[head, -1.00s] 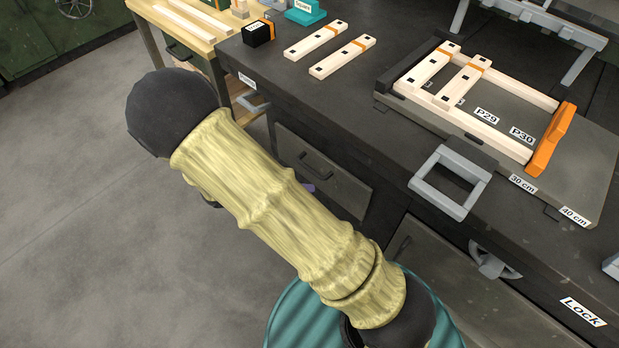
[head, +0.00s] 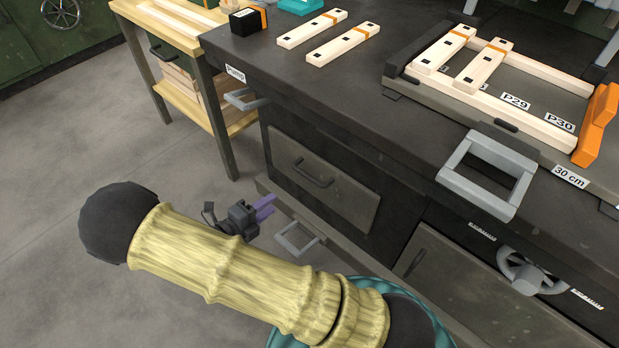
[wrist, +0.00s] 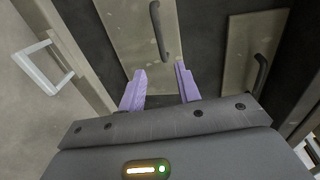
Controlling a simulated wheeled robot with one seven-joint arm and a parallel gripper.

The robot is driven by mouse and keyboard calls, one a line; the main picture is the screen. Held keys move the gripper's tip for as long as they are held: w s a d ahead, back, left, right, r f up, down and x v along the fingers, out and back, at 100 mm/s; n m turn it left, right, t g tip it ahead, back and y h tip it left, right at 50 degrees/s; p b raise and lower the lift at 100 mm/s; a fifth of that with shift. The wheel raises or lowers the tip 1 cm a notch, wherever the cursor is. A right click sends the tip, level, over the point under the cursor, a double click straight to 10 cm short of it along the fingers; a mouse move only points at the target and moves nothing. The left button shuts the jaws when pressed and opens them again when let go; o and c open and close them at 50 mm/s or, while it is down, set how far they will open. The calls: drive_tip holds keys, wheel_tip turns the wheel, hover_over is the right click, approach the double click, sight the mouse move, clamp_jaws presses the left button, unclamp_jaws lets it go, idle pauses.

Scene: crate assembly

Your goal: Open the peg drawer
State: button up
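No readable label marks which drawer is the peg drawer. Under the bench, a grey drawer front (head: 335,190) with a dark bar handle (head: 314,174) looks closed. Below it, a light grey square handle (head: 300,240) sticks out from a low ledge or drawer edge. My gripper (head: 270,207) is left of these fronts, near the light grey handle, with purple fingers. In the wrist view, the fingers (wrist: 160,80) are spread with nothing between them. A dark handle (wrist: 158,32) lies ahead of them, and a light grey handle (wrist: 43,68) is at left, apart from them.
The bench top (head: 385,110) overhangs the fronts. A grey frame handle (head: 490,172) juts from its edge, and a smaller handle (head: 245,99) sits under the "Pump" label. A handwheel (head: 528,272) is at right. Open floor (head: 70,170) lies at left.

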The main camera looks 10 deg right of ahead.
sight(309, 176)
drive_tip(key=b+x, duration=0.8)
drive_tip(key=x, duration=0.9)
drive_tip(key=shift+f+b, duration=0.1)
drive_tip(key=shift+b, duration=0.25)
drive_tip(key=shift+c, duration=0.2)
clamp_jaws()
